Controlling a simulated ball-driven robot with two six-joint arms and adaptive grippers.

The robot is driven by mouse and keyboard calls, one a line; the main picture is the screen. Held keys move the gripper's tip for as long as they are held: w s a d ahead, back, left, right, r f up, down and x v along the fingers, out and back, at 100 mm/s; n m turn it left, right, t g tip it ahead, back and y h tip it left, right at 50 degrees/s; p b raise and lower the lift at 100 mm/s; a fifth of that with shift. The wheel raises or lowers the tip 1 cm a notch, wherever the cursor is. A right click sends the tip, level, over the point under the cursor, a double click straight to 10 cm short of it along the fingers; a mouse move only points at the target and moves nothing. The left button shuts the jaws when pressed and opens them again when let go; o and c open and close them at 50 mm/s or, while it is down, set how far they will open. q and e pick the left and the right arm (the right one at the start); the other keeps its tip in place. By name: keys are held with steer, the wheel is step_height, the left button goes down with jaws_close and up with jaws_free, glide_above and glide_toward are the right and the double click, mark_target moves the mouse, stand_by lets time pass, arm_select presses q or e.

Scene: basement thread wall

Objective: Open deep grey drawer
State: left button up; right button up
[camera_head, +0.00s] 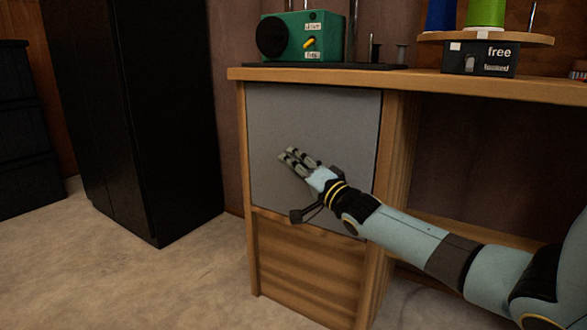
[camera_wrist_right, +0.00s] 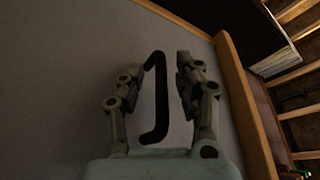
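The deep grey drawer (camera_head: 320,115) has a flat grey front in the wooden desk, above a wood-fronted section. It looks shut, its front about level with the desk frame. In the right wrist view, its grey front (camera_wrist_right: 60,70) fills the left side. A black bar handle (camera_wrist_right: 155,100) shows between the two fingers of my right gripper (camera_wrist_right: 160,65). The fingers are apart, with gaps to the handle on both sides. In the head view, my right gripper (camera_head: 287,156) is in front of the drawer and hides the handle. My left gripper is out of view.
The wooden desk top (camera_head: 420,84) holds a green box (camera_head: 298,38) and a round wooden stand with spools (camera_head: 486,38). A black cabinet (camera_head: 140,110) stands to the left. Carpet (camera_head: 190,275) lies clear in front. Open knee space is right of the drawer.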

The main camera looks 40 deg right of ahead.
steer(key=shift+w, duration=0.1)
steer(key=shift+c, duration=0.2)
jaws_close()
